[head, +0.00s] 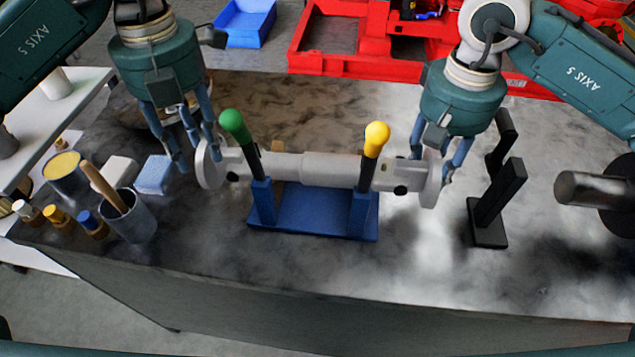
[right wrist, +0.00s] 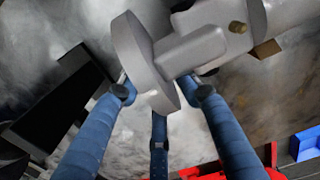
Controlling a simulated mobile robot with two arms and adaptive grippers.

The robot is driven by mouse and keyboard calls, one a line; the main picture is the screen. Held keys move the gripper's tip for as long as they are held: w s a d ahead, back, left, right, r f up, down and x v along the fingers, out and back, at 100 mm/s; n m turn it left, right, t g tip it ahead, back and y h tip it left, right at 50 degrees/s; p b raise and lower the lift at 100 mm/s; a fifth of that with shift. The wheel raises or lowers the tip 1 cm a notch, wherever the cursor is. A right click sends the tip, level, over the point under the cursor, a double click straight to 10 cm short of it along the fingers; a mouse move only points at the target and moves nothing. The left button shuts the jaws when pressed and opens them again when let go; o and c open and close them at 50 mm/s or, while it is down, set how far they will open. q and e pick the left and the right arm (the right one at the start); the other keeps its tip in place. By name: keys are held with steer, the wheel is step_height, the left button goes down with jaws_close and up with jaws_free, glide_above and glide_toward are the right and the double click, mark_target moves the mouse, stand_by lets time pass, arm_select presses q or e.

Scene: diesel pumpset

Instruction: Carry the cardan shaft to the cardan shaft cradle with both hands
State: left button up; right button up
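The grey cardan shaft (head: 315,168) lies roughly level across the table, with a round flange at each end. It passes behind the two posts of the blue cradle (head: 310,222); whether it rests on it I cannot tell. A green-knobbed lever (head: 234,122) and a yellow-knobbed lever (head: 376,135) stand up in front of the shaft. My left gripper (head: 198,160) is at the left flange, its fingers around it. My right gripper (head: 432,168) is at the right flange (right wrist: 140,60), which sits among its spread fingers. Firm contact is unclear at both ends.
A black stand (head: 490,235) is right of the cradle, and a dark metal shaft end (head: 590,190) juts in further right. At left are a grey cup (head: 130,220) with a brush, a blue-white sponge (head: 154,175) and several bottles. The table front is clear.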

arm_select(q)
steer(key=shift+r, duration=0.65)
arm_select(e)
steer(key=shift+r, duration=0.4)
arm_select(q)
steer(key=shift+a, duration=0.1)
arm_select(e)
step_height(320, 180, up, 11)
